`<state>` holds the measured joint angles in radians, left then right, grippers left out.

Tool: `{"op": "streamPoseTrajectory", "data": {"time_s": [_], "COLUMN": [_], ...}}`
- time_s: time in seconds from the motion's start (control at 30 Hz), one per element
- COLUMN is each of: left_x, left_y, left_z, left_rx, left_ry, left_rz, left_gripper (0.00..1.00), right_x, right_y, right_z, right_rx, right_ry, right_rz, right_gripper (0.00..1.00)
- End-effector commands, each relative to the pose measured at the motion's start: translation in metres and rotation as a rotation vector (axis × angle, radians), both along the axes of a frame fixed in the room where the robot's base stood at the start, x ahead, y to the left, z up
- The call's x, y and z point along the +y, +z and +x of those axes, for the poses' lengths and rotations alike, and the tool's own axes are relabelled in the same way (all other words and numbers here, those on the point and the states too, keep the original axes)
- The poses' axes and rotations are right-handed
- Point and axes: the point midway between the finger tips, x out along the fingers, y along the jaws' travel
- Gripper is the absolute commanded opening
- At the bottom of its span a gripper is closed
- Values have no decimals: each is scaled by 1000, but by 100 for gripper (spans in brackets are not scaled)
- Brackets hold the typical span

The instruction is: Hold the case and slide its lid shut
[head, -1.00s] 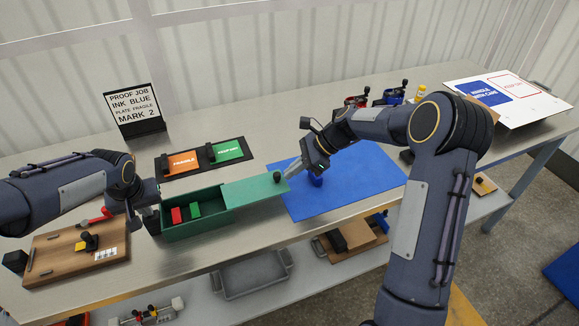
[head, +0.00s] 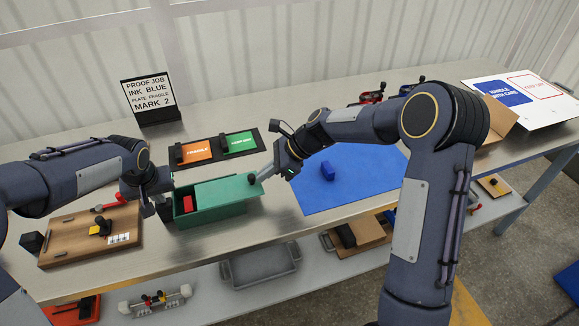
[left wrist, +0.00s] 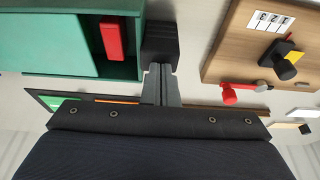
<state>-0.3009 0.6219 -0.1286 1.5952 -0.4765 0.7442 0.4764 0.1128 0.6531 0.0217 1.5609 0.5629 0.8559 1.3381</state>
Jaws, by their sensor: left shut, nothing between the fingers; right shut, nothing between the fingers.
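The green case (head: 207,216) stands on the metal table, with its green lid (head: 228,190) slid over most of its top. A gap at the left end shows a red block (head: 188,204) inside; the block also shows in the left wrist view (left wrist: 111,38). My left gripper (head: 160,207) is shut with nothing in it, at the case's left end. In the left wrist view its dark fingertips (left wrist: 160,45) are close beside the case wall. My right gripper (head: 262,178) is shut and empty, its fingertips by the dark knob (head: 252,180) at the lid's right end.
A wooden board (head: 85,240) with a stamp and digit tiles lies left of the case. A black holder (head: 218,147) with orange and green plates is behind it.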

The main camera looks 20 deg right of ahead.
Motion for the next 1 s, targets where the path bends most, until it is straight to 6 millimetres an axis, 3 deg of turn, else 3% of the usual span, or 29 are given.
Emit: {"op": "streamPoseTrajectory", "data": {"time_s": [0.1, 0.33, 0.67, 0.87, 1.0], "left_x": [0, 0, 0, 0, 0], "left_y": [-7, -7, -7, -7, -7], "left_z": [-4, -4, -4, -4, -4], "left_rx": [18, 18, 18, 18, 18], "left_ry": [-2, -2, -2, -1, -1], "left_rz": [4, 4, 4, 3, 3], "left_gripper": [0, 0, 0, 0, 0], "right_x": [28, 56, 48, 14, -8], "right_y": [0, 0, 0, 0, 25], "right_z": [-1, -1, -2, -11, -17], "right_rx": [0, -1, 0, -1, -8], "right_ry": [5, 3, -2, -6, -3], "right_rz": [2, 2, 1, 1, 1], "right_gripper": [0, 0, 0, 0, 0]}}
